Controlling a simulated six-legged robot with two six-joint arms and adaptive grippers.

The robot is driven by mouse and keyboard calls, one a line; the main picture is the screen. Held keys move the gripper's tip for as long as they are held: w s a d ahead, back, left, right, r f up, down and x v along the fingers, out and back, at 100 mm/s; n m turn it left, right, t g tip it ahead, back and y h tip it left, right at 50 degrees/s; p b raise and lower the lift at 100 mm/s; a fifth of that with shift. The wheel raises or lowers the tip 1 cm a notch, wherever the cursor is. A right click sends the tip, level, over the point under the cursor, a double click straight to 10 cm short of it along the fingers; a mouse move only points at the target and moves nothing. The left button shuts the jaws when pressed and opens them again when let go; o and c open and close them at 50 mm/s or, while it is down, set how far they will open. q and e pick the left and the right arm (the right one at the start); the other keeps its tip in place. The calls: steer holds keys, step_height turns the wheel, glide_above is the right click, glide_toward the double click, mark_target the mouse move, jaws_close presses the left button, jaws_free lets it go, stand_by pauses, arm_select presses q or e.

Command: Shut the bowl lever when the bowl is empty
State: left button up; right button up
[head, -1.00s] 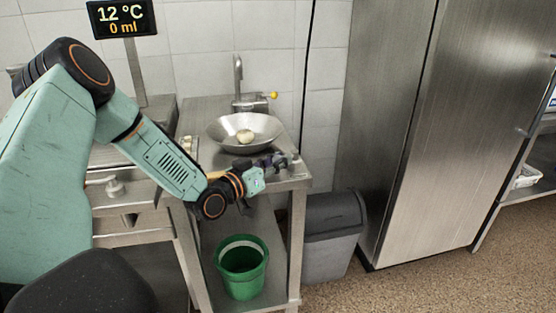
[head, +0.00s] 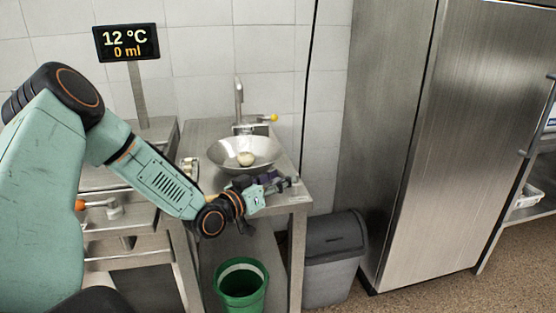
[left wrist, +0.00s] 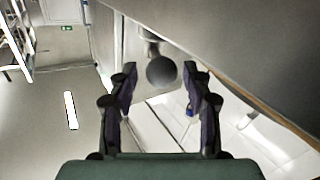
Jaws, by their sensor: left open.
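A wide metal bowl (head: 222,157) sits on the steel counter and holds one pale round object (head: 246,159); I see no water in it. My left gripper (head: 273,183) is just in front of the bowl's near rim, pointing right. In the left wrist view its two fingers (left wrist: 160,82) are apart, with a dark round knob (left wrist: 160,71) showing in the gap beyond them. The knob looks like the end of the bowl lever, but the fingers do not grip it. In the head view the gripper hides most of the lever. My right gripper is not in view.
A display (head: 127,42) reads 12 °C and 0 ml. A tap (head: 239,104) with a yellow-tipped handle stands behind the bowl. A green bucket (head: 242,284) is below the counter, with a grey bin (head: 330,262) to its right. A tall steel cabinet (head: 440,140) stands at right.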

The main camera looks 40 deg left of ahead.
arm_select(q)
steer(key=shift+r, duration=4.35)
steer(key=shift+o, duration=0.3)
